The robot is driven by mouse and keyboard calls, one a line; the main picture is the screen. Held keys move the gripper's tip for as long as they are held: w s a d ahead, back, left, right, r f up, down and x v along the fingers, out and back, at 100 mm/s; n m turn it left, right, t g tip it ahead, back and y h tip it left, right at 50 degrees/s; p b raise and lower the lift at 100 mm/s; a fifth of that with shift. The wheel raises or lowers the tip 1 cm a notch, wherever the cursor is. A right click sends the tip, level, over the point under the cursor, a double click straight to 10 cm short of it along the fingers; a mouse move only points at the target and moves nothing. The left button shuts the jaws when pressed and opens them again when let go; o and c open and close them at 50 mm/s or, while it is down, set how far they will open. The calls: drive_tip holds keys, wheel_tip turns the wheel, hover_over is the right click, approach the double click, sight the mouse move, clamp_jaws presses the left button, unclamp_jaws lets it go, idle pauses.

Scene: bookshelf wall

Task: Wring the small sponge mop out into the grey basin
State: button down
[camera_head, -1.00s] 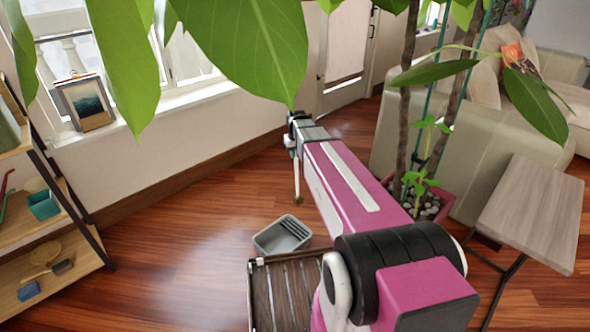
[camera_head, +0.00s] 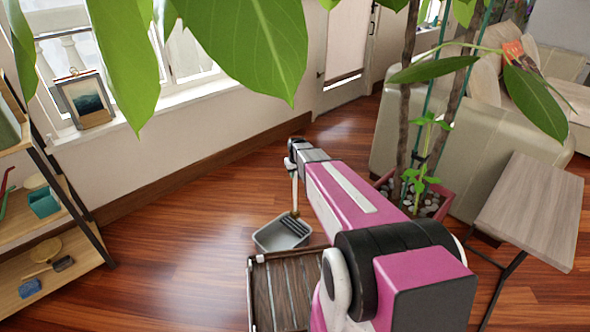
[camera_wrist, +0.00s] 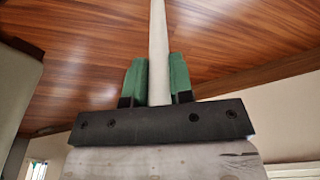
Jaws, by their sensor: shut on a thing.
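In the wrist view my gripper (camera_wrist: 158,82) has its green-padded fingers shut on a pale round handle (camera_wrist: 158,25). In the head view the handle (camera_head: 295,192) of the small mop hangs upright below the arm's far end. Its lower end is at the far right side of the grey basin (camera_head: 266,242), in front of or over its ridged part. I cannot tell whether it touches the basin. The sponge is too small to make out clearly. The basin stands on the wooden floor.
A dark slatted wooden top (camera_head: 278,290) is just nearer than the basin. A shelf unit (camera_head: 60,220) stands at left, a grey side table (camera_head: 530,212) at right. A potted plant (camera_head: 430,200) is close right of my arm. Floor left of the basin is clear.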

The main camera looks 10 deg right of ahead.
sight(295, 183)
drive_tip(key=shift+f, duration=3.85)
idle(0.6)
drive_tip(key=shift+r, duration=0.2)
idle(1.4)
drive_tip(key=shift+r, duration=5.5)
